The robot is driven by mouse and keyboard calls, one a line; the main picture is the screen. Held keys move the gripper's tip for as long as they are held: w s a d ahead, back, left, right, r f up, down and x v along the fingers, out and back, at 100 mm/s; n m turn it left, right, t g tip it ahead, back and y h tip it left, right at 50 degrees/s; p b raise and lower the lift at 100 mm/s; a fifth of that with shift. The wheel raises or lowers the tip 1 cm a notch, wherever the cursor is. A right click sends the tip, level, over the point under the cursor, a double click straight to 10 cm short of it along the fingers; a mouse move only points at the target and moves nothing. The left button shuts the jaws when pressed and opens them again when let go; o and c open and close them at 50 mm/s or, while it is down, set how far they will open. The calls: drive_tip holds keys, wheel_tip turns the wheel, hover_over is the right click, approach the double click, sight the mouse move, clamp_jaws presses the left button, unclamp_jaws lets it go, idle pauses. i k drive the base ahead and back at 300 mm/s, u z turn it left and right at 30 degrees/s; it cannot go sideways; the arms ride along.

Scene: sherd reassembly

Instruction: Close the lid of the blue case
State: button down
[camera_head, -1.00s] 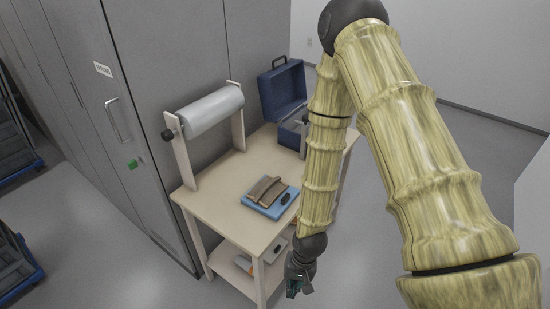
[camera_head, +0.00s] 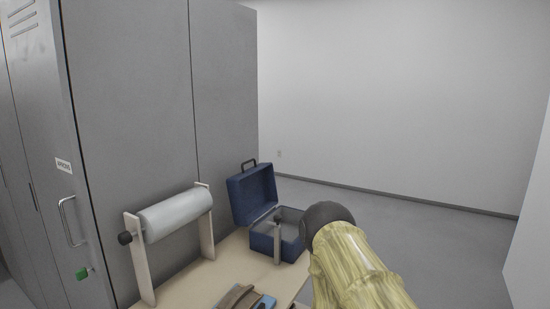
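The blue case (camera_head: 262,240) stands on the far end of the wooden table. Its lid (camera_head: 252,195) is open, tilted up and back, with a dark handle on its top edge. The inside of the case looks grey, and a grey upright piece (camera_head: 277,243) shows at its front. My arm, in a yellow-green sleeve, rises at the lower right, and its dark joint overlaps the view just right of the case. My gripper is out of the picture.
A roll of clear wrap (camera_head: 176,214) on a wooden stand is left of the case. Grey cabinets (camera_head: 150,110) stand behind on the left. Floor right of the table is open.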

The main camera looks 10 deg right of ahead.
sight(252, 191)
drive_tip(key=z, duration=1.95)
drive_tip(key=i, duration=1.9)
drive_tip(key=u, duration=2.75)
